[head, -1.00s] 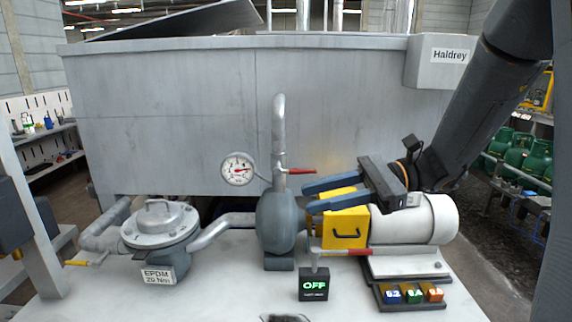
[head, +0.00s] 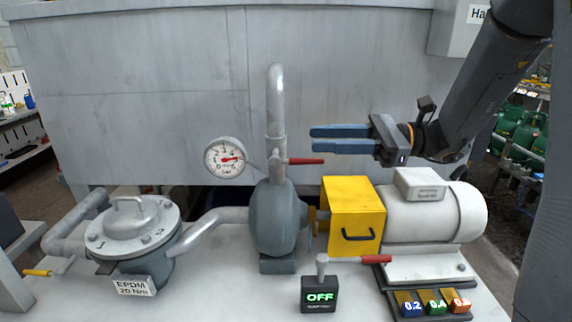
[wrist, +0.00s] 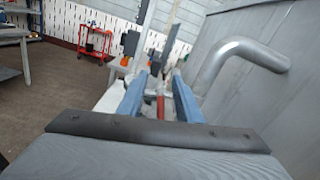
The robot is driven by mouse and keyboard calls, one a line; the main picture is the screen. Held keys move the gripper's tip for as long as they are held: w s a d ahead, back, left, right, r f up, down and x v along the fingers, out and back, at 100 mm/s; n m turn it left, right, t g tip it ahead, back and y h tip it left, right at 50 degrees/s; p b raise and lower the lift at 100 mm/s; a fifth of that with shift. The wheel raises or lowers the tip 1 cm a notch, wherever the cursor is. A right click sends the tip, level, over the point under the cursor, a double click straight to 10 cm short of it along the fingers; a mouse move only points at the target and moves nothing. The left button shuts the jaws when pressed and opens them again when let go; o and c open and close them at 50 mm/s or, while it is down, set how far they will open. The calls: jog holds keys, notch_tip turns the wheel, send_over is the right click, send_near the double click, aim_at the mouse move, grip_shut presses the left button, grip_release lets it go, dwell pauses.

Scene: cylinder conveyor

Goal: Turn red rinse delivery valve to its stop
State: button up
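A red valve handle (head: 305,161) sticks out to the right from the vertical delivery pipe (head: 276,115) above the grey pump (head: 277,217). My gripper (head: 312,139) has two blue fingers, apart and empty, pointing left at the pipe. In the head view the fingertips appear just above the handle's right part. In the wrist view a red handle (wrist: 161,105) shows in the gap between the fingers (wrist: 159,76); I see no contact. A second red handle (head: 376,259) sits on a small valve in front, behind the "OFF" box (head: 320,296).
A pressure gauge (head: 225,158) stands left of the pipe. A yellow guard (head: 352,215) and a pale motor (head: 440,212) lie below my gripper. A lidded filter housing (head: 130,228) is at left. The tank wall (head: 190,60) rises close behind.

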jog(key=b, duration=0.5)
send_near(286, 161)
jog(key=shift+w+a+f, duration=0.1)
jog(key=shift+w+a, duration=0.1)
jog(key=shift+a, duration=0.3)
jog(key=shift+w+a+f, duration=0.1)
jog(key=shift+w+a, duration=0.1)
jog(key=shift+a, duration=0.35)
jog(key=shift+w+a+p, duration=0.1)
jog(key=shift+a+p, duration=0.4)
jog(key=shift+a, duration=3.45)
grip_shut()
